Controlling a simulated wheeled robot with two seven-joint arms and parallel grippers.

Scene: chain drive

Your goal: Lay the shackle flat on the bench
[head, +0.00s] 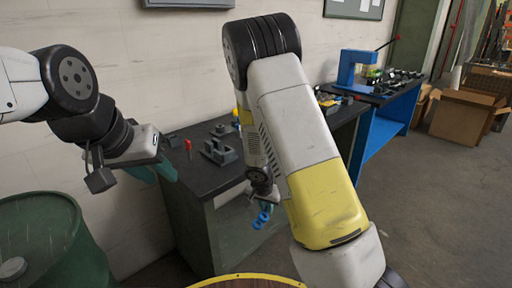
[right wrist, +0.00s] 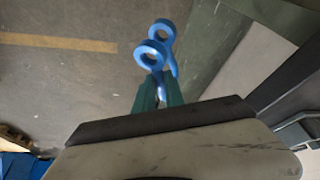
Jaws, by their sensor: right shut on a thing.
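The blue shackle (head: 262,217) is in my right gripper (head: 267,205), low in front of the near bench (head: 205,182) and beside my right forearm. In the right wrist view, the green fingers of my right gripper (right wrist: 160,90) are shut on the shackle (right wrist: 152,54). Its two round eyes stick out beyond the fingertips, with floor behind them. The bench has a dark top and grey-green sides. My left gripper (head: 155,173), with teal fingers, hangs at the bench's left end, holding nothing visible; its finger gap is unclear.
A grey fixture (head: 218,151) and a small red-topped item (head: 188,146) stand on the bench. The front of its top looks clear. A green drum (head: 50,245) is at lower left. A blue bench (head: 380,128) and cardboard boxes (head: 465,115) are further right.

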